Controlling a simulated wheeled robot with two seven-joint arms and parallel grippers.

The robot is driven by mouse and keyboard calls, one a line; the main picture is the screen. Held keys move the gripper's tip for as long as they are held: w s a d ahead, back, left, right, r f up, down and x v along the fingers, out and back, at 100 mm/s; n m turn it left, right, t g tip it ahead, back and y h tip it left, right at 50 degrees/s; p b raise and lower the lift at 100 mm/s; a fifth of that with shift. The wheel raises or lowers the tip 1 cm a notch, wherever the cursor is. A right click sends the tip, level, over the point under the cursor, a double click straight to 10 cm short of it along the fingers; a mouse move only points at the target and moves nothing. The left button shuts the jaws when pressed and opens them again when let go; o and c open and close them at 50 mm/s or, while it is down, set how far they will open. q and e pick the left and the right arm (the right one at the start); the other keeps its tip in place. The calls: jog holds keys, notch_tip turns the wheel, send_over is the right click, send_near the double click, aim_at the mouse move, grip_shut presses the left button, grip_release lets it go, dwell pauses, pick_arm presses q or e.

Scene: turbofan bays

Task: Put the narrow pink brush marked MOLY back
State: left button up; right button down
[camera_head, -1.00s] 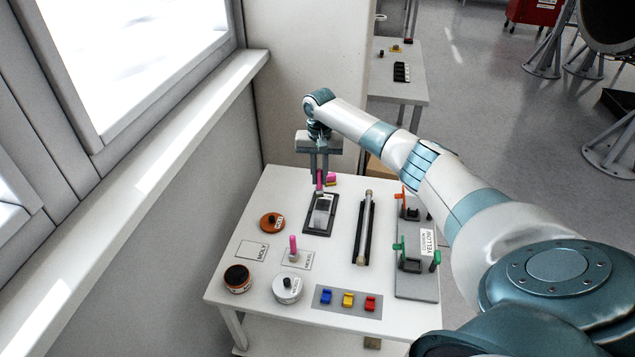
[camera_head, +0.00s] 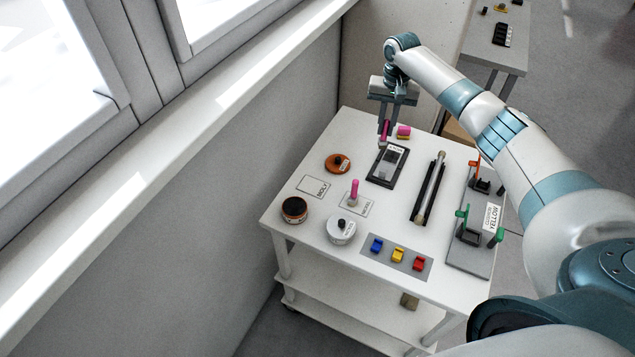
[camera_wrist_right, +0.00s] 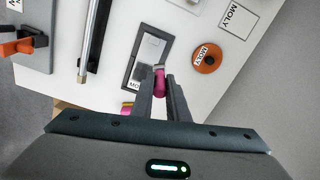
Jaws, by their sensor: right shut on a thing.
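My right gripper (camera_head: 386,124) is shut on a narrow pink brush (camera_head: 384,131), held upright near the back edge of the dark-framed tray (camera_head: 372,179). In the right wrist view the pink brush (camera_wrist_right: 160,80) shows between the fingertips (camera_wrist_right: 161,78); any mark on it is hidden. An empty outline marked MOLY (camera_head: 314,186) lies at the table's left side. A second, wider pink brush (camera_head: 354,192) stands on the neighbouring outline (camera_head: 367,208). My left gripper is not in view.
An orange lid marked MOLY (camera_head: 333,162) lies left of the tray. An open dark jar (camera_head: 294,209) and a white lidded tin (camera_head: 341,230) stand in front. A pink and yellow item (camera_head: 403,131) lies behind. A rod on a rack (camera_head: 430,187) and a fixture stand (camera_head: 470,258) are right.

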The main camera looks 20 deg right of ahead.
jog(key=w+a+n+b, duration=0.1)
jog(key=a+n+b, duration=1)
jog(key=a, duration=1.2)
jog(key=shift+w+r+n+b, duration=0.25)
jog(key=shift+w+n+b, duration=0.1)
jog(key=shift+n, duration=0.35)
jog(key=shift+s+f, duration=0.1)
jog(key=shift+f, duration=0.05)
notch_tip(320, 180, down, 6)
jog(key=p, duration=0.2)
